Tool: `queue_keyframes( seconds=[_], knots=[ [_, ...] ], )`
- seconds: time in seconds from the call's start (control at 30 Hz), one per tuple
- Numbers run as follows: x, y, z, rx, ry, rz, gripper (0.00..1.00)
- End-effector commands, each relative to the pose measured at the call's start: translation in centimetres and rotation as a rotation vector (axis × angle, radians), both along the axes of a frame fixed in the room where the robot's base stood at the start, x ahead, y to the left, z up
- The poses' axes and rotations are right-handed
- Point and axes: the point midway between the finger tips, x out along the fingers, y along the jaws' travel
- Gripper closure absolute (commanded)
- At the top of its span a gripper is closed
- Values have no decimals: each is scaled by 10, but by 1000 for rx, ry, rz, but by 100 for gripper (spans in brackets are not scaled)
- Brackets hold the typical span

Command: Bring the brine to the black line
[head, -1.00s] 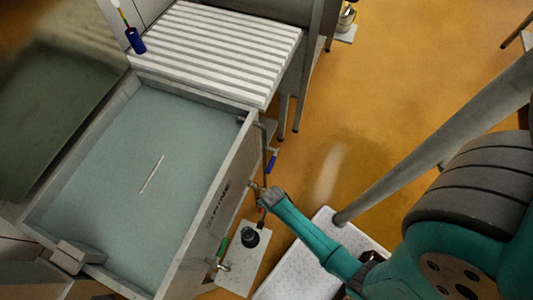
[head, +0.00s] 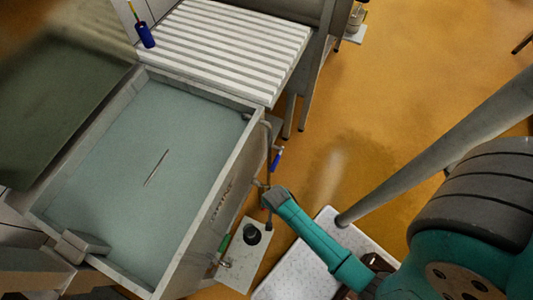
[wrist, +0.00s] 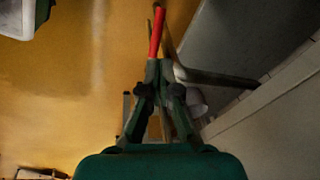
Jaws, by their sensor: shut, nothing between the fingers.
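The brine (head: 110,160) is a pale grey-blue liquid in a grey rectangular tank (head: 212,215), its surface below the rim. A thin stick-like mark (head: 157,167) shows on its surface. I cannot make out a black line. On the tank's outer side are a blue-handled valve (head: 276,160) and a green-handled valve (head: 224,245). My gripper (head: 262,193) is shut and empty beside the tank's side, between them. In the wrist view a red handle (wrist: 156,35) lies just past the fingertips (wrist: 160,68); I cannot tell whether they touch it.
A ribbed white drainboard (head: 235,45) adjoins the tank, with a blue-based brush (head: 145,36) on it. A pale plate with a dark round knob (head: 252,236) lies below the tank's side. The orange floor (head: 400,90) is open at upper right.

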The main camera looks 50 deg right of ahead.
Motion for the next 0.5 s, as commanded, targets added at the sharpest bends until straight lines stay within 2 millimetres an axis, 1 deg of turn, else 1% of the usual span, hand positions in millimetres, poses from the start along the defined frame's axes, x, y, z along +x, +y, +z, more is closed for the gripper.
queue_keyframes(
  seconds=[0.1,0.3,0.4,0.5],
  knots=[
    [0,10,6,-79,13,280,100],
    [-1,22,15,-214,42,736,100],
    [-1,27,18,-262,54,899,100],
    [-1,29,20,-296,63,1003,100]
  ],
)
